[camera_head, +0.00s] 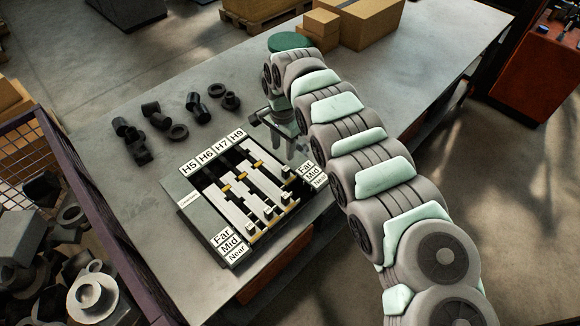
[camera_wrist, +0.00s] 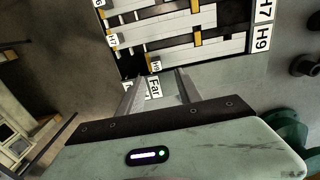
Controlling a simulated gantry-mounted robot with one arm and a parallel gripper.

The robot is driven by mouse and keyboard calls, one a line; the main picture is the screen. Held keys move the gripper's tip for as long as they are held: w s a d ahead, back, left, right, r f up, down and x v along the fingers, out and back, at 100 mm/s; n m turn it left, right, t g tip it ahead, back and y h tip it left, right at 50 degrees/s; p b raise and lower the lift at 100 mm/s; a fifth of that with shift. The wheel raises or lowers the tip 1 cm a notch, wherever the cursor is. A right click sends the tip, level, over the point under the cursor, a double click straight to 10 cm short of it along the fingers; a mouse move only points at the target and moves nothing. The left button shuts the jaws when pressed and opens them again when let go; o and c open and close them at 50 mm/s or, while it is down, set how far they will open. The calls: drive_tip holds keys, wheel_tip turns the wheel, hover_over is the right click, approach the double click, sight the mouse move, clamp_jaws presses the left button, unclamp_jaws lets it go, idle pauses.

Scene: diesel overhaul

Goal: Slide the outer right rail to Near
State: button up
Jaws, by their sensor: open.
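The outer right rail (camera_head: 265,158), labelled H9, is a pale strip along the right side of the rail box (camera_head: 180,197). Its dark end block (camera_head: 286,171) stands by the right Far label, farther back than the other rails' blocks. In the wrist view the block's H9 tag (camera_wrist: 156,65) shows just beyond my fingers. My gripper (camera_head: 292,150) is over the box's right edge, behind the block. Its fingertips (camera_wrist: 160,80) are apart with nothing held between them; the Far label shows between them. Whether they touch the box is unclear.
Far, Mid and Near labels (camera_head: 230,246) line both sides. Several dark rings and cylinders (camera_head: 155,115) lie behind left. Cardboard boxes (camera_head: 365,22) stand at the back.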

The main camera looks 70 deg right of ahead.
sight(286, 168)
drive_tip(key=shift+s+f, duration=0.1)
drive_tip(key=shift+s, duration=0.35)
wheel_tip(286, 168, down, 10)
drive_tip(key=shift+w+a, duration=0.1)
drive_tip(key=shift+f, duration=0.25)
drive_tip(key=shift+c, duration=0.2)
clamp_jaws()
idle(0.9)
